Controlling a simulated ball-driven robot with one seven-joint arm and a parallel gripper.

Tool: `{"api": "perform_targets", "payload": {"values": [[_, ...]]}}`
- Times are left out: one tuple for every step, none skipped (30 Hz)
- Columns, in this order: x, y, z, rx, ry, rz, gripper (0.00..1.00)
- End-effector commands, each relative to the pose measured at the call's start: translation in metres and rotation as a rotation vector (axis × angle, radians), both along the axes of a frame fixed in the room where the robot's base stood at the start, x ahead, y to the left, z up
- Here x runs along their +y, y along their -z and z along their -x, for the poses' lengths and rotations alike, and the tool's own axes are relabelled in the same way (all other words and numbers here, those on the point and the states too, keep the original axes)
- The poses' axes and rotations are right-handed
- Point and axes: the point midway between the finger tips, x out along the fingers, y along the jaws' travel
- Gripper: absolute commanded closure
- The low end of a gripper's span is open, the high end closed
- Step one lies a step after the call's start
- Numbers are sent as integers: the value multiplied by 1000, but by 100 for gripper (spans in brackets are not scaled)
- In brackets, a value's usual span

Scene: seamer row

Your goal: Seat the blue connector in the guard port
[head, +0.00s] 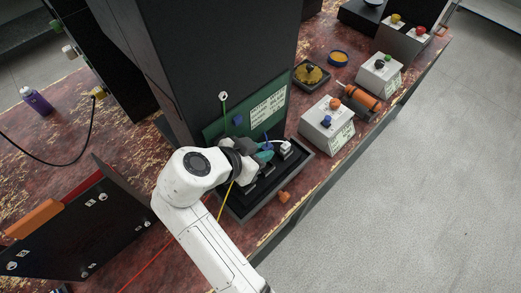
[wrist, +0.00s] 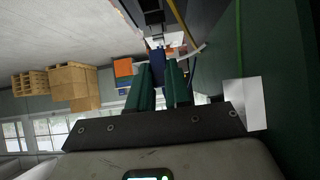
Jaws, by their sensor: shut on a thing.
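My gripper (head: 264,153) is at the black tray at the foot of the dark cabinet, in front of the green panel. In the wrist view its two green fingers (wrist: 160,78) are closed around a dark blue piece, which I take for the blue connector (wrist: 157,60). A thin blue cable (head: 267,138) shows above the fingers in the head view. Ahead of the connector is a white and dark fitting (wrist: 155,20); I cannot tell if they touch. A blue square (head: 237,119) sits on the green panel. Which part is the guard port I cannot tell.
The black tray (head: 303,165) holds several pale plugs, one at its right (head: 286,147). Yellow and green cables run near my arm. An orange piece (head: 284,197) lies by the table edge.

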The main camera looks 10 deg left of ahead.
Motion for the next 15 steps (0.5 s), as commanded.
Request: {"api": "perform_targets", "payload": {"values": [[0,9,0,0,-1,1,100],[0,11,0,1,0,1,100],[0,15,0,1,0,1,100],[0,18,0,1,0,1,100],[0,21,0,1,0,1,100],[0,24,0,1,0,1,100],[0,27,0,1,0,1,100],[0,30,0,1,0,1,100],[0,33,0,1,0,1,100],[0,36,0,0,-1,1,100],[0,38,0,1,0,1,100],[0,41,0,0,-1,1,100],[0,42,0,0,-1,1,100],[0,44,0,0,0,0,100],[0,45,0,0,0,0,100]]}}
